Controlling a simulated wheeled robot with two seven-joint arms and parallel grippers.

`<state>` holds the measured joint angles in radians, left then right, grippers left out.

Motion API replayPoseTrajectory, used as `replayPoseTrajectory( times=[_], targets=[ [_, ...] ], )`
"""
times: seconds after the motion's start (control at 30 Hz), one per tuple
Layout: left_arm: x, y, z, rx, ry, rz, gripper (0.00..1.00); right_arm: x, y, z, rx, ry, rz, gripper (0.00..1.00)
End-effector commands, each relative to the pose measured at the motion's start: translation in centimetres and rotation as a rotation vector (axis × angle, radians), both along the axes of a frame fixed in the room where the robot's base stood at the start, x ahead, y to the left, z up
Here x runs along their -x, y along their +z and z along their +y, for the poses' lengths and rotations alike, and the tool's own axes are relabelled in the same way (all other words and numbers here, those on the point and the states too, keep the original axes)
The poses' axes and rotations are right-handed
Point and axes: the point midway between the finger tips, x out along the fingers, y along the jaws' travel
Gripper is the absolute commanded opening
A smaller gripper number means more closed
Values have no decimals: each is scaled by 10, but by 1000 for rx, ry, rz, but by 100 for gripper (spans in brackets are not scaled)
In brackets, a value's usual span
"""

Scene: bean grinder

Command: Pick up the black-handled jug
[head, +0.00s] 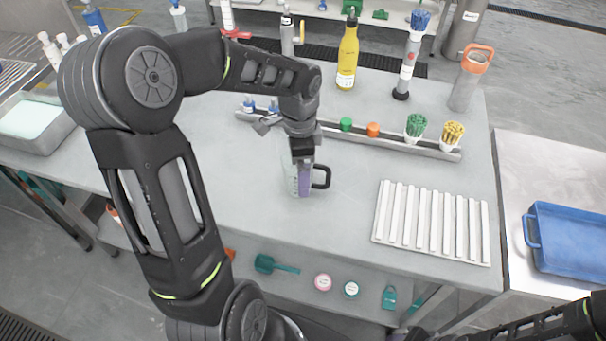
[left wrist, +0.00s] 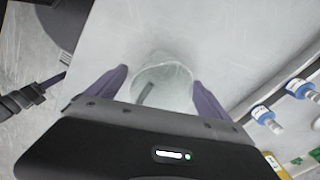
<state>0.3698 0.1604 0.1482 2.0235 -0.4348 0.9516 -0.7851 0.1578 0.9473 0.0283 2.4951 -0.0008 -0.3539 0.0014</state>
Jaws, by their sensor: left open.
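The jug (head: 292,180) stands on the grey table, pale and clear, with a black handle (head: 323,176) on its right side in the head view. My left gripper (head: 303,172) is over it from above, and a purple finger covers part of its body. In the left wrist view, the round clear jug (left wrist: 172,72) lies between the two spread fingers of the left gripper (left wrist: 160,78). The fingers are open, one on each side. Whether either finger touches the wall cannot be told. My right gripper is not in view; only part of that arm shows at lower right.
A metal rail with brushes and caps (head: 390,141) runs behind the jug. A ribbed white rack (head: 432,222) lies to the right. A yellow bottle (head: 347,55) and an orange-topped container (head: 468,82) stand farther back. The table in front of the jug is clear.

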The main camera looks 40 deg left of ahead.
Motion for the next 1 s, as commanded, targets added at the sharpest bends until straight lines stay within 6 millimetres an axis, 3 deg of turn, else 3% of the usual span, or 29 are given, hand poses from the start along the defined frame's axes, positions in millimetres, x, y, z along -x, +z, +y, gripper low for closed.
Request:
replayPoseTrajectory(
  times=[0.27,1.0],
  targets=[
    [0,0,0,0,0,0,91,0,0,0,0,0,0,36],
    [0,0,0,0,0,0,30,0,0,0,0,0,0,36]
  ],
)
